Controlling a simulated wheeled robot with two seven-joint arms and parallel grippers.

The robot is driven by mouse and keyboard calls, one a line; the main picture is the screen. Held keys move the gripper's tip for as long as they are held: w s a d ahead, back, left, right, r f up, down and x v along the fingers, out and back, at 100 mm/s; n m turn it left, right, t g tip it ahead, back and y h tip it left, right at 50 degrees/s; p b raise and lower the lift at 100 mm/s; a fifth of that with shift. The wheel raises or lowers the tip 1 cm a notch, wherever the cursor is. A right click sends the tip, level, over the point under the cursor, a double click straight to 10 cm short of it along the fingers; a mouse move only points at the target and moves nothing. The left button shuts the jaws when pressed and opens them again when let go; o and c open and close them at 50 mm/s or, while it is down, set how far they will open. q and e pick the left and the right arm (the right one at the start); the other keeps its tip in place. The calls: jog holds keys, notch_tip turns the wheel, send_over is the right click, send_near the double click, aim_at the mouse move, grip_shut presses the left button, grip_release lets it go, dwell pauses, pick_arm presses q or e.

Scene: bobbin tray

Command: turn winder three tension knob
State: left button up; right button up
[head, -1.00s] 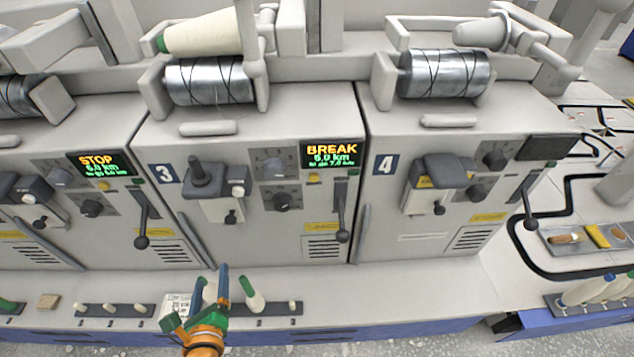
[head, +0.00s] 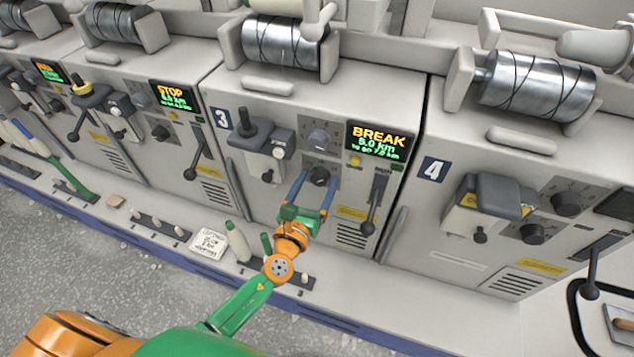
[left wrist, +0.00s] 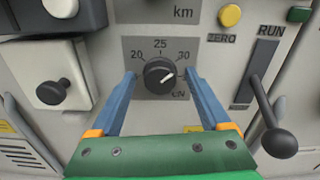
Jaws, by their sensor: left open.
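Winder three (head: 222,118) is the grey unit marked 3, and its screen (head: 379,139) reads BREAK. Its black tension knob (head: 319,176) is the lower dial. In the left wrist view the knob (left wrist: 160,76) has marks 20, 25 and 30 around it, and its white pointer points up and right, below the 30. My left gripper (head: 314,181) is open, its two blue fingers standing on either side of the knob. In the left wrist view the fingertips (left wrist: 161,76) are apart from the knob, with gaps on both sides. My right gripper is not in view.
An upper dial (head: 319,139) sits above the knob. The RUN lever (head: 371,203) hangs close to its right, and a small knobbed box (head: 266,165) is to its left. A yellow button (head: 355,160) is near.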

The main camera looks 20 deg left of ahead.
pick_arm(q)
grip_shut()
jog(key=shift+n, duration=0.3)
jog(key=n+b, duration=0.2)
jog(key=n, duration=0.2)
jog(key=shift+f, duration=0.1)
jog(key=n+b, duration=0.1)
jog(key=n, duration=0.4)
jog(key=shift+b, duration=0.3)
jog(key=n, duration=0.5)
jog(key=shift+b, duration=0.4)
jog(key=n, duration=0.5)
jog(key=shift+a, duration=0.1)
